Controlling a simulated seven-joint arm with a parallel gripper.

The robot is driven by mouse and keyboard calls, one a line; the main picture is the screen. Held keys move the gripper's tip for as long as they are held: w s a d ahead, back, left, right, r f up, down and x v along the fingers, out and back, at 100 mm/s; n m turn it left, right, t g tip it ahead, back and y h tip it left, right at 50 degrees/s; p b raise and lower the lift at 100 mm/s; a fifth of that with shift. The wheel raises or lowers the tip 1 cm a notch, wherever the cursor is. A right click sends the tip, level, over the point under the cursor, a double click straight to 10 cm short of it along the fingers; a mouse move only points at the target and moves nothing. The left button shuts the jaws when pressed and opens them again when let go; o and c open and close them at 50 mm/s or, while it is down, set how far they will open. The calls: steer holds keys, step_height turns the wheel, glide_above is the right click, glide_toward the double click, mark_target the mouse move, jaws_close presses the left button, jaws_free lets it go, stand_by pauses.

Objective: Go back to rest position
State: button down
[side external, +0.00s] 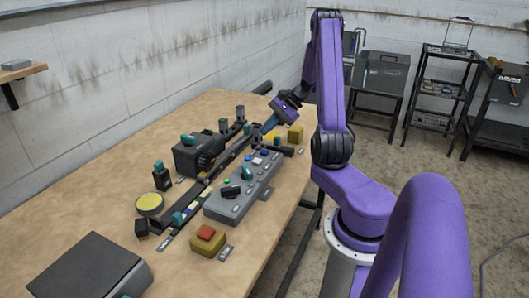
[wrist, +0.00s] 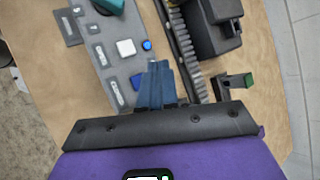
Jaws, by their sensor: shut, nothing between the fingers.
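My gripper (side external: 268,127) is at the end of the purple arm, above the far part of the wooden table. Its blue fingers are shut with nothing between them; they also show in the wrist view (wrist: 156,84). In the wrist view the fingers lie between the grey control panel (wrist: 104,62) and the dark toothed rail (wrist: 184,48). The grey control panel (side external: 240,190) with buttons and knobs stands on the table below and left of my gripper in the side view. Whether the fingers touch anything is hard to tell.
A black machine block (side external: 196,156) stands beside the rail. A yellow box with a red button (side external: 207,238), a yellow disc (side external: 149,204) and a dark box (side external: 95,270) are on the near table (side external: 110,150). A yellow block (side external: 295,133) sits near my gripper.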

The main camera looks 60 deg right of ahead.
steer(key=shift+a, duration=0.1)
steer(key=s+a+r+n+g+h, duration=0.15)
steer(key=a+n+g, duration=0.25)
steer(key=a+n, duration=0.55)
steer(key=a+r+n+g+y, duration=0.1)
steer(key=a+r+n+g, duration=0.25)
steer(key=a, duration=1.15)
steer(key=s+a+r+n+h, duration=0.1)
steer(key=s+a+n+h, duration=0.1)
steer(key=s+a+n, duration=0.3)
steer(key=s+a+r+n+h, duration=0.1)
steer(key=s+a+n+h, duration=0.2)
steer(key=s+n, duration=1)
steer(key=shift+s+a+t, duration=0.2)
steer(key=shift+a+t, duration=0.25)
steer(key=shift+a, duration=0.85)
stand_by(0.6)
